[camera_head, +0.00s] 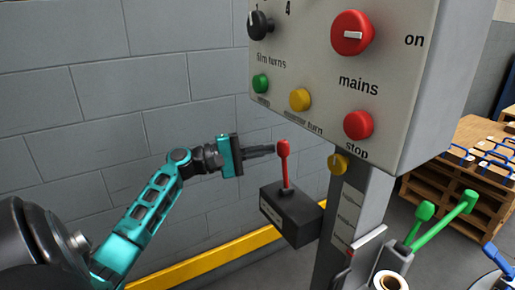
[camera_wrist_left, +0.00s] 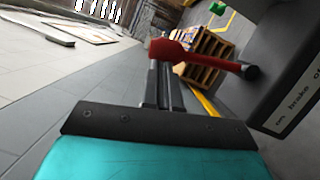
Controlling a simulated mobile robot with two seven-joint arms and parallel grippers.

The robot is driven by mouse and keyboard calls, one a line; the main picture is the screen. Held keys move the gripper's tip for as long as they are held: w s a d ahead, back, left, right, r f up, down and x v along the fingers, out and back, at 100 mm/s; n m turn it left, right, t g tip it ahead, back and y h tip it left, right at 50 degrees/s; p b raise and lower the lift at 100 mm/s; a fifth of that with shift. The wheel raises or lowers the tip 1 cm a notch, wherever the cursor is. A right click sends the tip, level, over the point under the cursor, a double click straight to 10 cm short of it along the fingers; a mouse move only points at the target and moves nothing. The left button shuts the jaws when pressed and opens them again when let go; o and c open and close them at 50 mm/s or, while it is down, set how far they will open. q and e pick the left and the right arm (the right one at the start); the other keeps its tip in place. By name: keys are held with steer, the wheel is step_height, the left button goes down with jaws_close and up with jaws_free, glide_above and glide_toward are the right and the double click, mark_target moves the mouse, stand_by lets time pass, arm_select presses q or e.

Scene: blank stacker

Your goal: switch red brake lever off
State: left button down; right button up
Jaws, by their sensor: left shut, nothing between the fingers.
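The red brake lever (camera_head: 284,165) stands up from a dark box (camera_head: 291,214) fixed beside the grey post. It is close to upright, with a rounded red knob on top. In the left wrist view the lever (camera_wrist_left: 205,58) lies across, just past my fingertips, and the labelled face of its box (camera_wrist_left: 297,105) shows at the right. My left gripper (camera_head: 272,149) is shut and empty, its fingertips at the left side of the knob. I cannot tell whether they touch it. In the left wrist view the shut fingers (camera_wrist_left: 160,82) point at the knob. My right gripper is not in view.
A control panel (camera_head: 385,85) with a red mains knob (camera_head: 352,33) and several buttons hangs above the lever. The post (camera_head: 349,208) is right of the box. Green levers (camera_head: 441,219) and a wooden pallet stack (camera_head: 470,190) are further right. A grey block wall is behind.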

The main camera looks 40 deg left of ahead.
arm_select(q)
steer(key=s+d+m+g+y+p, duration=0.1)
steer(key=s+d+m+p, duration=0.1)
steer(key=d+m, duration=0.5)
steer(key=shift+d+r+g+y+p, duration=0.15)
steer(key=shift+r+g+y+p, duration=0.15)
steer(key=shift+r+p, duration=0.15)
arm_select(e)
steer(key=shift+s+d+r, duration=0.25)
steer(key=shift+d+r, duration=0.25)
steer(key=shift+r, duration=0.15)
arm_select(q)
steer(key=shift+s+d, duration=0.1)
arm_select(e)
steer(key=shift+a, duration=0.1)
arm_select(q)
steer(key=v, duration=1.3)
steer(key=shift+p, duration=0.45)
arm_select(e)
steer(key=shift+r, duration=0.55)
arm_select(q)
steer(key=shift+r, duration=0.1)
